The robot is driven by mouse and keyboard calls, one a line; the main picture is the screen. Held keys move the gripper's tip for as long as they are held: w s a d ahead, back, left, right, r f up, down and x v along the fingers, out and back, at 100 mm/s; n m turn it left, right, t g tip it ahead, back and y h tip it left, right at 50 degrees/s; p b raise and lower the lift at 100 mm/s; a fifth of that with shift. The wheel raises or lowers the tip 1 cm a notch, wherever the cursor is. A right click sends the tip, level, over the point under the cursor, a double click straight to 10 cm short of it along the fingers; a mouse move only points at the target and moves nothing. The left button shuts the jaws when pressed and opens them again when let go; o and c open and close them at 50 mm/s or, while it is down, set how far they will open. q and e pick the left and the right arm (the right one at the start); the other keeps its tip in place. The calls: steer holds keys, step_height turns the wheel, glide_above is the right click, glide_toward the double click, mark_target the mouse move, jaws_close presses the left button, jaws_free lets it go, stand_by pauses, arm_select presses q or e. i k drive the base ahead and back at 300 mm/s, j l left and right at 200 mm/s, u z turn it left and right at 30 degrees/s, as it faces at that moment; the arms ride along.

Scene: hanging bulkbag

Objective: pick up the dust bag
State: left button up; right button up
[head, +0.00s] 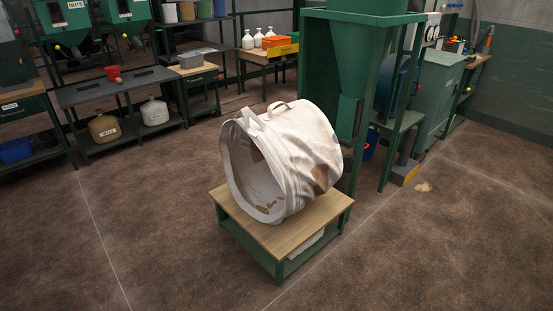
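The dust bag (305,150) is a large whitish fabric bag with brown stains. It lies on its side on a low table (249,228) with a wooden top and green frame. Its round open mouth faces left and toward me, and brown residue shows inside. Fabric handles stand up along its upper side. Neither of my grippers is in view.
A green hopper machine (361,60) stands close behind the table to the right. A dark bench (115,88) with jugs below is at the back left. A small tan spill (423,187) lies on the floor at right. The floor in front is clear.

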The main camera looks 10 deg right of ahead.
mark_target(293, 149)
steer(key=i+l+u, duration=0.1)
steer(key=i+l, duration=0.2)
steer(key=i+l+u, duration=0.25)
steer(key=i+l, duration=0.3)
steer(key=l, duration=0.15)
steer(key=i+l+u, duration=0.1)
steer(key=l, duration=0.3)
steer(key=i+l+u, duration=0.15)
steer(key=i+l, duration=0.2)
